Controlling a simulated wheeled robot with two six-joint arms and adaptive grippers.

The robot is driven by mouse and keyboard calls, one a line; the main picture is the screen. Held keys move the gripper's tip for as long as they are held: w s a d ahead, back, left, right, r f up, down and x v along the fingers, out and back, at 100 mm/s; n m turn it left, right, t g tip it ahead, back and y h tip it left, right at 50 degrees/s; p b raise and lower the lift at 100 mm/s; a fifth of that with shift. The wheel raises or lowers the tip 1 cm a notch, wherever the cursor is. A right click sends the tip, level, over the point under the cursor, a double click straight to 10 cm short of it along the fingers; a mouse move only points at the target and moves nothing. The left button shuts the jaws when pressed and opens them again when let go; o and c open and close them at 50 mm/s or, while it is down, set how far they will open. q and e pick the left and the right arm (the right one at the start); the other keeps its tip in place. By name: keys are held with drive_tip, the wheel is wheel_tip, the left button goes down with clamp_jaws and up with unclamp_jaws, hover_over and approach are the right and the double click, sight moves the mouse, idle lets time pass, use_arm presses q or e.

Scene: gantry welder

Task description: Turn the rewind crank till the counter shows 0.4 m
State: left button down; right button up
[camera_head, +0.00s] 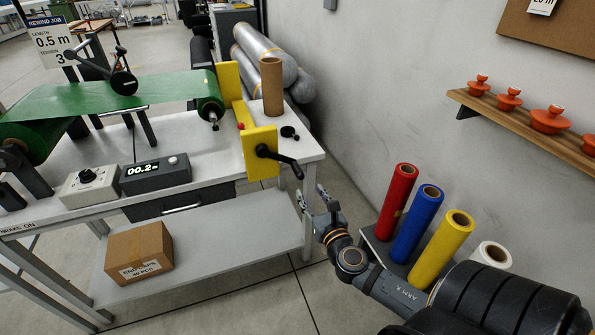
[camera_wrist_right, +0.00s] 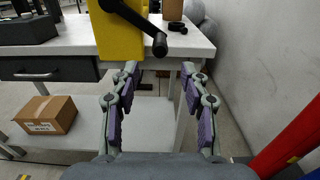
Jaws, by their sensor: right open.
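The rewind crank (camera_head: 280,158) is a black arm on the yellow bracket at the table's right end. Its knob points down and right, and it shows in the right wrist view (camera_wrist_right: 140,22) above my fingers. The counter (camera_head: 156,172) is a dark box reading 00.2 m. My right gripper (camera_head: 311,195) is open and empty, below and right of the crank, not touching it. Its spread fingers also show in the wrist view (camera_wrist_right: 159,75). The green web (camera_head: 120,97) runs to a roll (camera_head: 207,105) beside the bracket. My left gripper is out of view.
A job card (camera_head: 50,42) reads 0.5 m, tension 3. A grey box with a knob (camera_head: 88,186) sits left of the counter. A cardboard tube (camera_head: 272,87) stands behind the crank. A carton (camera_head: 138,252) lies on the lower shelf. Coloured rolls (camera_head: 417,222) stand right of my gripper.

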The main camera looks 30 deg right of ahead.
sight(301, 177)
drive_tip(key=p+x, duration=0.1)
drive_tip(key=x, duration=0.9)
drive_tip(key=shift+w, duration=0.1)
drive_tip(key=shift+c, duration=0.4)
clamp_jaws()
